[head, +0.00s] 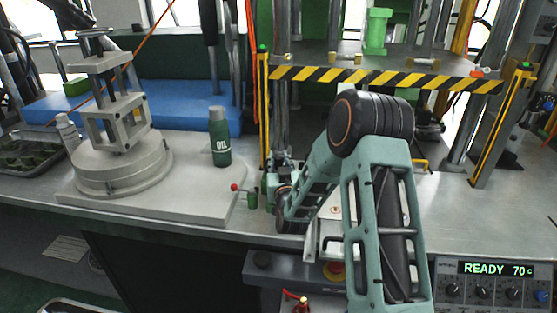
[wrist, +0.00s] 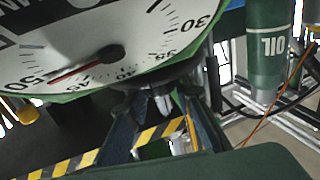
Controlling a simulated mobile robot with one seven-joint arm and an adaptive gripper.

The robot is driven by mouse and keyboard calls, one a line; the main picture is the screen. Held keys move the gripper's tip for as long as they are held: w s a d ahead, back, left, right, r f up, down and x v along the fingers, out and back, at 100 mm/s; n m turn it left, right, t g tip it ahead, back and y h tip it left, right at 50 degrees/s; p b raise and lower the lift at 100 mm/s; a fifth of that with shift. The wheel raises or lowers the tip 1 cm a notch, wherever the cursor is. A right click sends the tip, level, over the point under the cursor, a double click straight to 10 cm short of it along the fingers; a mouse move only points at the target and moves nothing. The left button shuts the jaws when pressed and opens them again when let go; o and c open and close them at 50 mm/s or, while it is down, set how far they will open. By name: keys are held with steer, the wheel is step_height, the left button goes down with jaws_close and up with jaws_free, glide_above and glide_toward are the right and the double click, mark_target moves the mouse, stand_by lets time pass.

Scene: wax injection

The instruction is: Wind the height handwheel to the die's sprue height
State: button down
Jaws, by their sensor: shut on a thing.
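A white dial (wrist: 110,40) with black numbers and a red needle fills the upper left of the wrist view. The needle tip lies close to the 50 mark, on the 45 side. My gripper (wrist: 158,98) is just below the dial, its two dark fingers closed on a dark part (wrist: 165,78), which appears to be the height handwheel or its grip. Most of the handwheel is hidden by the dial and fingers. In the head view, my gripper (head: 284,178) is small beside the press's left post, partly hidden by my arm. The die's sprue cannot be made out.
A green oil bottle (head: 219,137) stands left of my gripper. A red-knobbed lever (head: 235,187) is close by. A striped guard bar (head: 385,79) crosses behind my arm. A panel (head: 495,283) at lower right reads READY 70 C. The bench at right (head: 475,215) is clear.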

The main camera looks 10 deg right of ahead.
steer(key=shift+a+f+h+b, duration=0.15)
steer(key=shift+h+b, duration=0.15)
steer(key=shift+b, duration=0.15)
steer(key=shift+m+h+b, duration=0.8)
steer(key=shift+h+b, duration=0.1)
steer(key=shift+b, duration=0.35)
steer(key=shift+m+g+h+b, duration=0.4)
steer(key=shift+m+h+b, duration=0.3)
steer(key=shift+h, duration=0.4)
steer(key=shift+d+r, duration=0.2)
steer(key=c, duration=1.6)
jaws_free()
steer(key=shift+s+a, duration=0.1)
